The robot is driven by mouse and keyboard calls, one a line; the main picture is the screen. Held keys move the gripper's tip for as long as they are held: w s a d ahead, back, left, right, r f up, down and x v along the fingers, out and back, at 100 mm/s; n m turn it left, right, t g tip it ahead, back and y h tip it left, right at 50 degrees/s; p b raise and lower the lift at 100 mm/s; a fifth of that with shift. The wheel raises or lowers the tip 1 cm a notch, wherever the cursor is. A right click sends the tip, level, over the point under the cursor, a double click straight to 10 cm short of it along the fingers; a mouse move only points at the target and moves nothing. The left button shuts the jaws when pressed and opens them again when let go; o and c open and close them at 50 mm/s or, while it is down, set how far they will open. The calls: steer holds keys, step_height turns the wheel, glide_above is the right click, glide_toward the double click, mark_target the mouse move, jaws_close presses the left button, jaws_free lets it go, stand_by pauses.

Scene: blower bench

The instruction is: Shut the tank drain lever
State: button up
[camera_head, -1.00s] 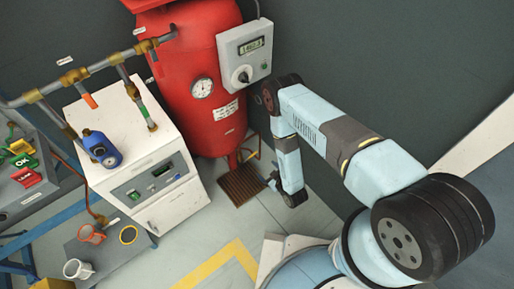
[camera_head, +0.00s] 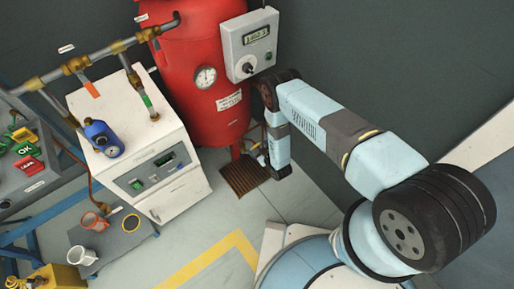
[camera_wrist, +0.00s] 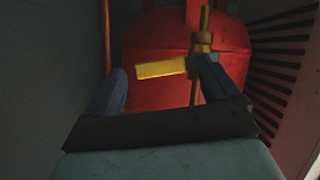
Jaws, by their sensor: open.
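The drain lever (camera_wrist: 162,69) is a flat yellow handle in the wrist view. It reaches left from a brass valve (camera_wrist: 203,45) on a thin pipe and lies crosswise to that pipe. The red tank (camera_head: 205,105) stands behind it, and its lower part (camera_wrist: 170,42) fills the back of the wrist view. My gripper (camera_wrist: 160,68) is open, with one finger left of the lever's free end and the other at its valve end. I cannot tell whether the right finger touches it. In the head view my gripper is low beside the tank's foot, and the lever is too small to make out.
A brown floor grate (camera_head: 243,176) lies under the tank; its dark slots show at right in the wrist view. A grey control box (camera_head: 248,42) hangs above my arm. A white cabinet (camera_head: 150,150) stands left of the tank. Open floor (camera_head: 215,215) lies in front.

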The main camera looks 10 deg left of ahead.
steer(key=shift+w+a+f, duration=0.25)
steer(key=shift+w+a, duration=0.15)
steer(key=shift+c, duration=0.3)
steer(key=c, duration=1.4)
steer(key=shift+w+d+f+m, duration=0.15)
steer(key=shift+f+m, duration=0.1)
steer(key=shift+m, duration=0.15)
steer(key=shift+c, duration=0.3)
steer(key=shift+f+m+g+y, duration=0.4)
steer(key=shift+m+g+y, duration=0.1)
steer(key=o, duration=1.5)
